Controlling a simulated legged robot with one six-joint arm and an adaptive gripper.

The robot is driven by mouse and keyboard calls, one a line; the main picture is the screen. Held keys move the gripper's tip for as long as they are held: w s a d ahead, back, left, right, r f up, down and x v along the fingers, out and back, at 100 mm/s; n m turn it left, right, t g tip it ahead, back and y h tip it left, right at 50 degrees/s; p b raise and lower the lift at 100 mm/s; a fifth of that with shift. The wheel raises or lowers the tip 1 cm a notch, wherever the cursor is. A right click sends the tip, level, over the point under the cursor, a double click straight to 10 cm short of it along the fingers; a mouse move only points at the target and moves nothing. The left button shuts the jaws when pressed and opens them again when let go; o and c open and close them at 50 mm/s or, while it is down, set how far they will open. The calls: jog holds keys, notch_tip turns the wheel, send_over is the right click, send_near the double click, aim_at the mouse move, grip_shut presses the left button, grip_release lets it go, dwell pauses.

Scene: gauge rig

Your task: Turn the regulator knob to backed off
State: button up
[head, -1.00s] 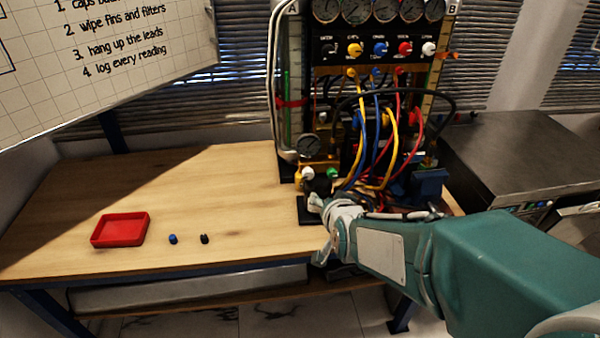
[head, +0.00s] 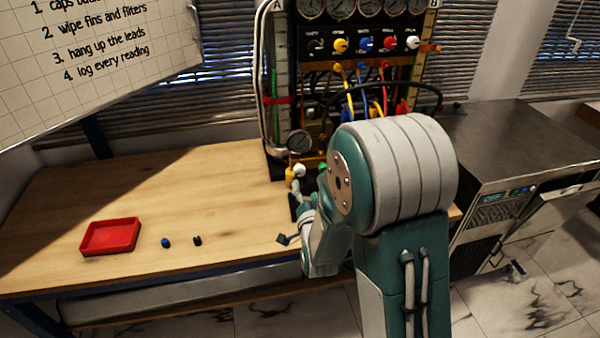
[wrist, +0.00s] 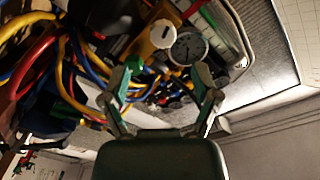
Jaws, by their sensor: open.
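The rig (head: 283,95) stands on the bench with a small round gauge (head: 299,141) low on its left side. A yellow fitting (head: 290,174) with a white round knob (head: 299,169) sits just below that gauge. I cannot tell for sure which knob is the regulator's. In the wrist view the white knob (wrist: 165,35) and gauge (wrist: 187,48) lie beyond my gripper (wrist: 160,82). Its two fingers are spread apart, with nothing held between them. A green part shows by the left finger. In the head view my arm hides much of the lower rig.
Yellow, blue and red hoses (wrist: 42,50) hang close to the left of the fingers in the wrist view. A red tray (head: 110,236), a blue cap (head: 166,243) and a black cap (head: 197,241) lie on the bench (head: 210,190). A metal cabinet (head: 520,150) stands at right.

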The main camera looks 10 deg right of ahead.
aim_at(300, 173)
jog(key=w, duration=0.7)
jog(key=shift+w+d, duration=0.1)
jog(key=shift+w, duration=0.15)
grip_shut()
